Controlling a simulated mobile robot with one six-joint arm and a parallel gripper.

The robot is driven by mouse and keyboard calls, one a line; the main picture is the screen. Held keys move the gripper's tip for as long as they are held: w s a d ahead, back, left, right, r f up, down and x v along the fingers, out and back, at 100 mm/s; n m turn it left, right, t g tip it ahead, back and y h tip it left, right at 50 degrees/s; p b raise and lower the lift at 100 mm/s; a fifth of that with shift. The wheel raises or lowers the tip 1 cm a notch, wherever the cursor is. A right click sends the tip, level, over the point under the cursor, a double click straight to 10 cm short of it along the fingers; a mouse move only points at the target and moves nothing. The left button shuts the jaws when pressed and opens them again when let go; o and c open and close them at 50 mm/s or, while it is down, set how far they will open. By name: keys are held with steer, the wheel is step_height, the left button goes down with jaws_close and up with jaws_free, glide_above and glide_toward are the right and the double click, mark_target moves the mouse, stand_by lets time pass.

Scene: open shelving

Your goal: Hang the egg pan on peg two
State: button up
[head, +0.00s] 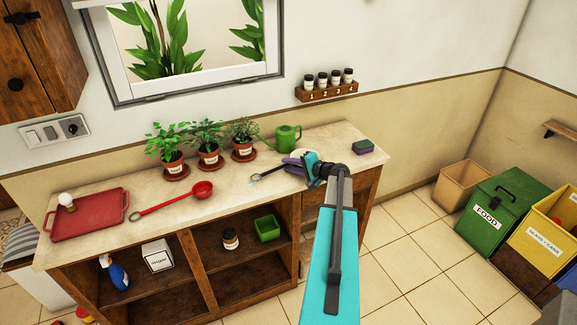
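I cannot tell for certain which of the two is the egg pan. My gripper (301,166) is low over the right part of the counter, beside or over the dark utensil. My arm blocks part of the view, and I cannot tell whether the fingers are open or touching anything. No numbered pegs can be made out.
A red tray (88,216) is at left, a sponge (363,147) at right. A numbered jar rack (327,91) hangs on the wall.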

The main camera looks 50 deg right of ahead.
steer(key=shift+s+f+p, duration=0.1)
steer(key=shift+f+p, duration=0.05)
steer(key=shift+p, duration=0.4)
steer(key=shift+s+f+b, duration=0.1)
steer(key=shift+s+b, duration=0.25)
steer(key=shift+b, duration=0.1)
steer(key=shift+s, duration=0.3)
steer(key=shift+b+v, duration=1)
steer(key=shift+v, duration=0.2)
steer(key=b+v, duration=0.3)
steer(key=v, duration=0.7)
steer(key=shift+r, duration=0.3)
steer(key=shift+d, duration=0.1)
